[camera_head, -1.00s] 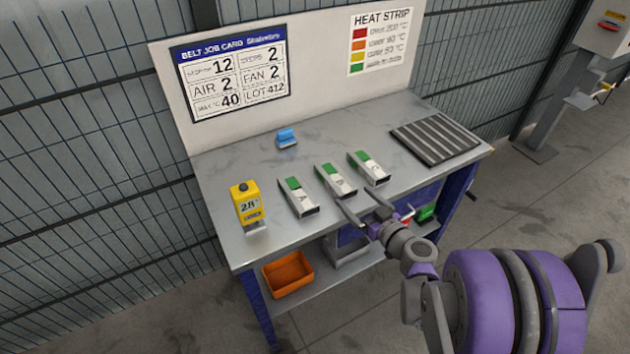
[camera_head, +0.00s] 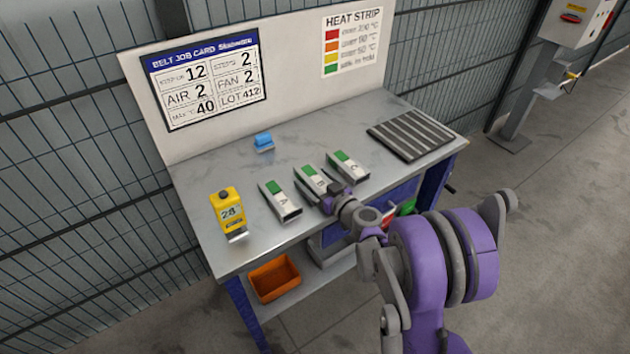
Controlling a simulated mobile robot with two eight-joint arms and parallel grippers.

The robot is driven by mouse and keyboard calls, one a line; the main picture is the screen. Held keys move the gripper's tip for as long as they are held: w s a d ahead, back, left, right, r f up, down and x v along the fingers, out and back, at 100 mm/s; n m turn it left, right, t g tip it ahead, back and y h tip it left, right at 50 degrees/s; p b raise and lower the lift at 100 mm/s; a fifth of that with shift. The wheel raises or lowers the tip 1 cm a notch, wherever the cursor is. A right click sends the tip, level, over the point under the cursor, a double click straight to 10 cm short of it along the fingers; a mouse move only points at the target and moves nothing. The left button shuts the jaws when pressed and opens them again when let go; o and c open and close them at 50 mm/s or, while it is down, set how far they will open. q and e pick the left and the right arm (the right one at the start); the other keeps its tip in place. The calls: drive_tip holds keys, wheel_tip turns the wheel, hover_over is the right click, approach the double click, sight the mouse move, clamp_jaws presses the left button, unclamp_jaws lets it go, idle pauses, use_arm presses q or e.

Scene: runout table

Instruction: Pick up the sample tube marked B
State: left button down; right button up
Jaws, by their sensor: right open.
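The sample tube marked B (camera_head: 309,177) lies on the grey table top (camera_head: 230,172). It is the middle one of three similar white pieces with green ends. The piece marked A (camera_head: 279,201) is on its left and the one marked C (camera_head: 348,167) on its right. My right gripper (camera_head: 325,190) is open at the near end of B, with its fingers around or just over that end. I cannot tell whether they touch it. The near end of B is partly hidden by the gripper. My left gripper is not in view.
A yellow device (camera_head: 227,209) stands at the left front of the table. A small blue item (camera_head: 263,141) lies at the back. A dark ribbed mat (camera_head: 416,136) covers the right side. An orange bin (camera_head: 274,278) sits on the shelf below. A back panel (camera_head: 292,75) closes the rear.

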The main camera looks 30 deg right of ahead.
drive_tip(key=c, duration=1.5)
drive_tip(key=shift+r, duration=0.1)
